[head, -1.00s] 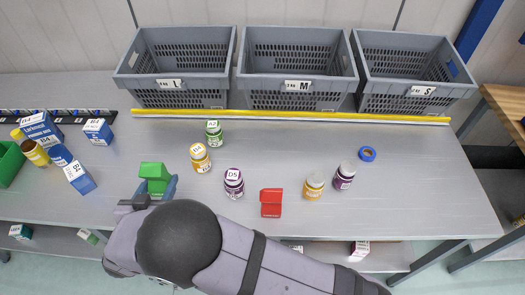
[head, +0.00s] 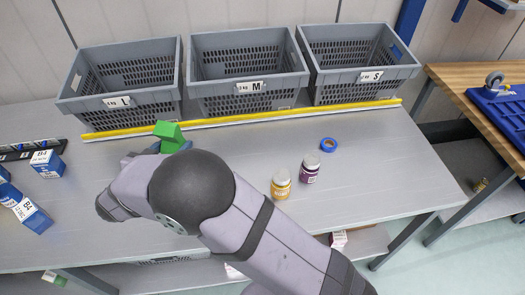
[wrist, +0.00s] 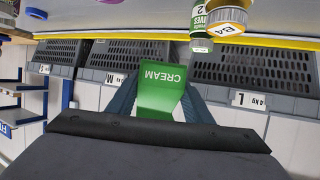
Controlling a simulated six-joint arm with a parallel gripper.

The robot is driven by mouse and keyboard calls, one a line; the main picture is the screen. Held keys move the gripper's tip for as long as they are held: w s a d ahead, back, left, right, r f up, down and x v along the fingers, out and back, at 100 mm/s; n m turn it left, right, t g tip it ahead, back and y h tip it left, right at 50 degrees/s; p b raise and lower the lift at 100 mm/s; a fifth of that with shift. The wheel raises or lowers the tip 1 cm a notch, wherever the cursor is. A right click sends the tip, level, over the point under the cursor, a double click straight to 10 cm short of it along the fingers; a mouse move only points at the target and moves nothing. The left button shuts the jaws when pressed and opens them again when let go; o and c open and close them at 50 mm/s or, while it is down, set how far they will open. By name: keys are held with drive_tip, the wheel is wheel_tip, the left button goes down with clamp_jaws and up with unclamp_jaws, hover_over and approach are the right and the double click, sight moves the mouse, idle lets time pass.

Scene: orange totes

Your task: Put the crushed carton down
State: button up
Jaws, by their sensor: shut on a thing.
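The crushed carton (head: 169,133) is green and bent out of shape. In the wrist view the carton (wrist: 160,88) shows the word CREAM upside down. My gripper (wrist: 160,104) is shut on it, with a dark finger on each side. In the head view my gripper (head: 172,147) is mostly hidden behind my arm. The carton is near the yellow strip, in front of the grey totes marked L (head: 118,101) and M (head: 249,87). I cannot tell its height above the table.
The S tote (head: 362,76) stands right of M. A yellow-labelled jar (head: 281,185), purple jar (head: 310,168) and blue tape roll (head: 328,145) stand on the right. Blue boxes (head: 33,215) are at left. The wrist view shows a green-labelled jar (wrist: 201,28). My arm hides the table's middle.

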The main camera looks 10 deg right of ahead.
drive_tip(key=w+d+m+g+h+b, duration=0.1)
drive_tip(key=w+d+m+h, duration=0.15)
drive_tip(key=d, duration=0.35)
drive_tip(key=w+d+m+g+h, duration=0.1)
drive_tip(key=w+d, duration=0.3)
drive_tip(key=d, duration=0.2)
drive_tip(key=m+g+h+b, duration=0.3)
drive_tip(key=m+g+h, duration=0.1)
drive_tip(key=m+g, duration=0.2)
hover_over(296, 151)
wheel_tip(296, 151, down, 4)
drive_tip(key=shift+t, duration=0.4)
drive_tip(key=shift+d+f+p, duration=0.1)
drive_tip(key=shift+f+p, duration=1)
drive_tip(key=shift+f, duration=4.45)
drive_tip(key=shift+f, duration=0.15)
drive_tip(key=o, duration=1)
